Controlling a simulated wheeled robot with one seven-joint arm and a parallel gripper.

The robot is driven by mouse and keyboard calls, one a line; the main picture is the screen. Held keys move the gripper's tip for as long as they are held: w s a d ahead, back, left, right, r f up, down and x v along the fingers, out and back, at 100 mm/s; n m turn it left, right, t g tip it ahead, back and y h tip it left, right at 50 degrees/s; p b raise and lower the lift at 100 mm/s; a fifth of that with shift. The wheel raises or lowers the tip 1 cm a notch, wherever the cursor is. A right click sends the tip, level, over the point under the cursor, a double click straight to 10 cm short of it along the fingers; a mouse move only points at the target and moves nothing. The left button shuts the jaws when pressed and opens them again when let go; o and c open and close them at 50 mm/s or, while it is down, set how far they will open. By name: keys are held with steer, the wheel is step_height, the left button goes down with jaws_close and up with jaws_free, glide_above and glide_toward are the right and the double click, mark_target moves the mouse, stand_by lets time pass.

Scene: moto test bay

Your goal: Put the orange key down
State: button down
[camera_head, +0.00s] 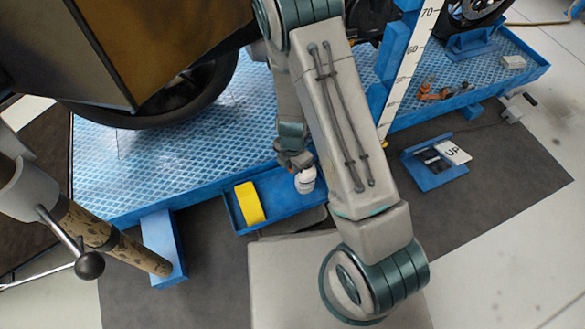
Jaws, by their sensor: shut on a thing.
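My gripper (295,160) points down at the front edge of the blue patterned platform (190,175), close above a white bottle (305,181). It is shut, and its fingers are small and dark in this view. The orange key cannot be made out between them; the gripper and my arm hide that spot. Some small orange pieces (435,93) lie on the platform at the right, too small to identify.
A blue tray (276,222) below the gripper holds a yellow block (248,202) and the bottle. A white ruler (410,70) stands upright. A wheel (165,105) rests on the platform.

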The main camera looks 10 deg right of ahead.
steer(key=shift+f+b, duration=0.35)
steer(key=shift+f, duration=0.15)
steer(key=c, duration=1.4)
jaws_free()
steer(key=shift+r, duration=0.1)
step_height(320, 180, up, 22)
steer(key=s+d+m+p, duration=0.1)
steer(key=d+m+p, duration=0.1)
steer(key=m+p, duration=0.45)
steer(key=s+d+r+m, duration=0.3)
steer(key=s+r+m, duration=0.3)
steer(key=m, duration=0.3)
steer(key=s+d+r+m+t, duration=0.1)
steer(key=s+d+r+m, duration=0.2)
steer(key=r+m, duration=0.6)
steer(key=s+m, duration=0.1)
steer(key=s, duration=0.1)
steer(key=shift+s+d, duration=0.4)
